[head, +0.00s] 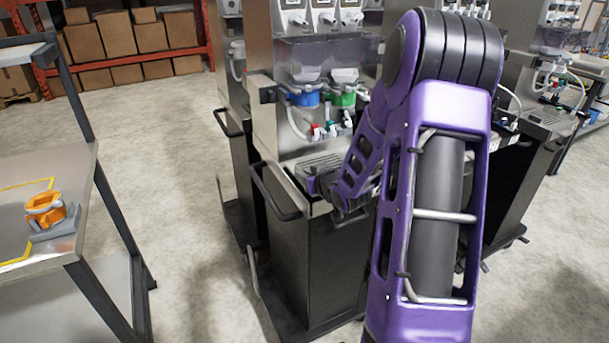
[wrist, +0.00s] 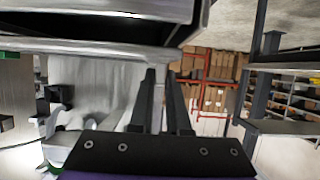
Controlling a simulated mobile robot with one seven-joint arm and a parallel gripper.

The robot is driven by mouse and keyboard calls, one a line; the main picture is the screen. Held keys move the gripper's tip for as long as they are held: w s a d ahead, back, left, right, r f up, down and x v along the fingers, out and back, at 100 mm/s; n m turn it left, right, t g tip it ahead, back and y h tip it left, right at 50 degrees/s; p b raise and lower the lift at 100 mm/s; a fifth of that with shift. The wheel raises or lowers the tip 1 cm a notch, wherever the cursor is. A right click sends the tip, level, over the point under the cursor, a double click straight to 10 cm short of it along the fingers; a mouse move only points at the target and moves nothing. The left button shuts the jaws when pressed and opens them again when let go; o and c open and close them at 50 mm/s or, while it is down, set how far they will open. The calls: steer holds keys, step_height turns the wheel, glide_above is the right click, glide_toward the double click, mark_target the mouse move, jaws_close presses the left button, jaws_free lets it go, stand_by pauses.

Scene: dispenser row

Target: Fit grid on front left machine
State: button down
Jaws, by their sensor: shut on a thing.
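The front left machine (head: 300,130) is a steel dispenser with a blue and a green valve ring above its drip area. The grey slatted grid (head: 322,163) lies at the front of that drip area and looks roughly level; whether it is fully seated cannot be told. My gripper (head: 316,184) is at the grid's front edge, partly hidden by my purple arm. In the wrist view, my gripper's two dark fingers (wrist: 162,75) reach up to a dark and silver edge (wrist: 90,45), close together and shut on the grid. The contact itself is hard to see.
A steel table (head: 85,190) at left holds an orange part (head: 46,209) on a grey block. A black handle (head: 275,195) sticks out from the machine's cabinet (head: 310,255). More machines stand behind and at right. The floor (head: 180,190) between table and machine is clear.

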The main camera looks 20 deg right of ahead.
steer(key=shift+f+b, duration=0.7)
steer(key=shift+f, duration=0.05)
steer(key=c, duration=0.8)
jaws_free()
steer(key=shift+s, duration=0.1)
steer(key=v, duration=1.7)
steer(key=shift+b, duration=0.4)
steer(key=shift+s+r, duration=0.1)
